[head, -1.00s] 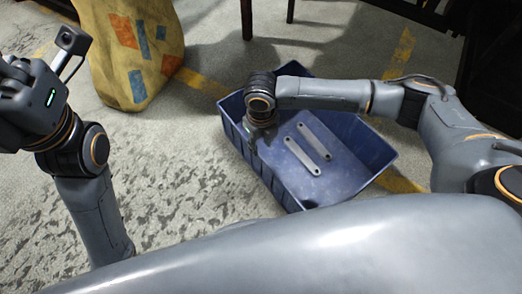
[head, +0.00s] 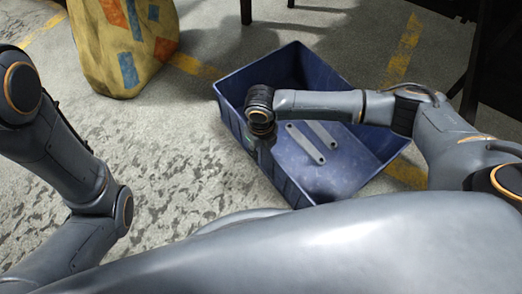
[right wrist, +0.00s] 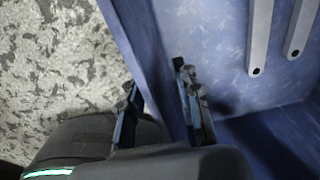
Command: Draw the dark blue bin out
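The dark blue bin (head: 352,190) stands on the concrete floor in the middle of the head view. Two flat grey metal brackets (head: 305,143) lie inside it; both also show in part in the right wrist view (right wrist: 259,40). In the head view my right wrist sits over the near left side of the bin and hides the fingers and part of the wall. My left arm is at the left edge; its gripper is out of view.
A yellow bag (head: 120,45) with blue and orange patches stands at the top left. Dark metal legs (head: 246,10) stand behind the bin and a dark frame (head: 480,60) rises at the right. Speckled floor left of the bin is clear.

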